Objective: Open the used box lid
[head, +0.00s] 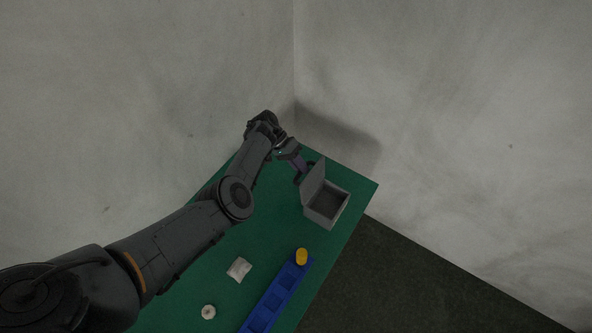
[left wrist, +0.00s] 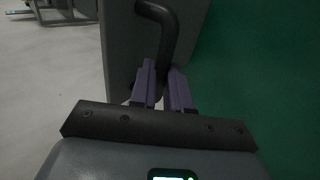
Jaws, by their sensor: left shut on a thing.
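The used box (head: 328,203) is a grey open-topped box near the far right part of the green table. Its lid (head: 313,182) stands raised on the box's left side, and the dark inside of the box shows. My left gripper (head: 299,174) is at the outer side of the lid. In the left wrist view the lid (left wrist: 118,50) is a grey panel with a dark curved handle (left wrist: 168,40). My left gripper's purple fingers (left wrist: 163,88) are shut on the lower end of this handle. My right gripper is in neither view.
The green table (head: 264,225) holds a blue compartment tray (head: 272,305) with a yellow piece (head: 302,256) at its far end. A white packet (head: 239,269) and a small round white object (head: 208,311) lie to its left. Grey walls stand behind the table.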

